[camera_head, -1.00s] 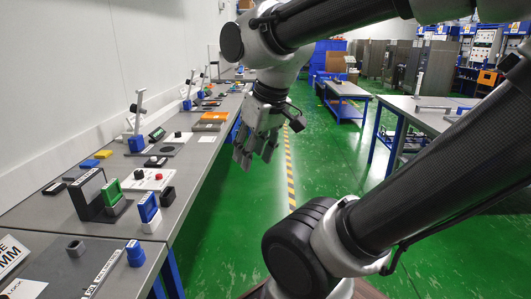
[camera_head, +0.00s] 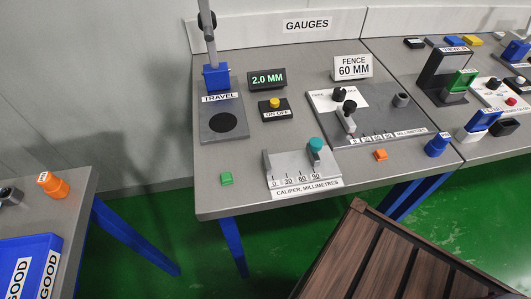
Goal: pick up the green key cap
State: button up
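A small green block (camera_head: 226,178), which looks like the green key cap, lies on the grey gauges table (camera_head: 285,55) near its front left edge. It sits left of the caliper (camera_head: 303,172) and below the travel gauge (camera_head: 222,118), apart from both. Nothing covers it. A larger green piece (camera_head: 463,80) stands by the viewer on the table at the right. My gripper is not in view now, so its hold on anything does not show.
An orange block (camera_head: 380,155) and a blue knobbed piece (camera_head: 437,145) lie near the front right edge. The travel gauge's upright post (camera_head: 208,28) rises behind. A left table holds a blue bin (camera_head: 30,262). Green floor separates the tables.

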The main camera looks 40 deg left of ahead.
aim_at(227, 178)
jog(key=u, duration=2.1)
